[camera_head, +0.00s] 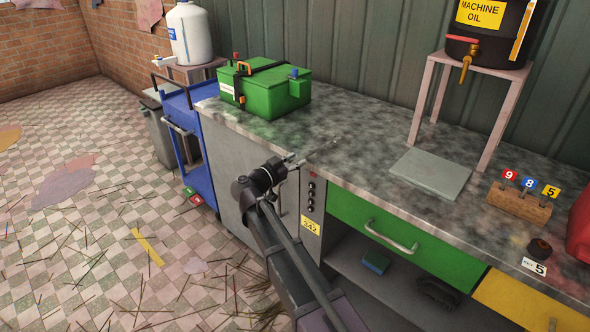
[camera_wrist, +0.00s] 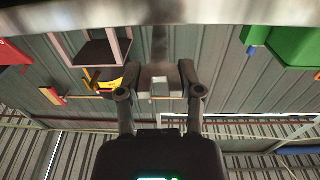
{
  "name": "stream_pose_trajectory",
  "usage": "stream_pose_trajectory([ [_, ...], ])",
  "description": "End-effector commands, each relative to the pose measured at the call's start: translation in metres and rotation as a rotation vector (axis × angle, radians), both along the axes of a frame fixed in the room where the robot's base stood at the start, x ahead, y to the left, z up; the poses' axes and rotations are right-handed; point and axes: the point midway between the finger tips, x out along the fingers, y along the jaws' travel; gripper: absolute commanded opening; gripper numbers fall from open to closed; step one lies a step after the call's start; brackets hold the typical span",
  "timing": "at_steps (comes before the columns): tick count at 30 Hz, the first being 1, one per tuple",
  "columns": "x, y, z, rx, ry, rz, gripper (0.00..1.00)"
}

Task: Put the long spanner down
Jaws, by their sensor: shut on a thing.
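My gripper (camera_head: 291,160) is at the front edge of the grey mottled worktop (camera_head: 350,130), in front of the grey cabinet panel. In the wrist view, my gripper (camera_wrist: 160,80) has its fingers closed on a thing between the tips. A dark narrow strip (camera_wrist: 159,42) runs up from the fingertips there, and it appears to be the long spanner. In the head view the spanner is hard to make out behind my gripper and wrist. I cannot tell whether it touches the worktop.
A green box (camera_head: 275,92) stands at the worktop's far left. A grey plate (camera_head: 431,173) lies under the machine oil stand (camera_head: 425,95). A wooden block with numbered tags (camera_head: 519,204) is at the right. The worktop between box and plate looks mostly clear. A green drawer (camera_head: 400,240) is below.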

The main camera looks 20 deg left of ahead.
Motion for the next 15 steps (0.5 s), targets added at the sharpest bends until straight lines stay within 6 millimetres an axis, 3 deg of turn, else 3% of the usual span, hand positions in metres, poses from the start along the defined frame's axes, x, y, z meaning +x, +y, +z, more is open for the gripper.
stream_pose_trajectory([
  [4, 0.0003, -0.001, -0.0139, 0.0, -0.001, -0.001, 0.0],
  [15, 0.0002, -0.0011, -0.0153, 0.0, -0.001, -0.001, 0.0],
])
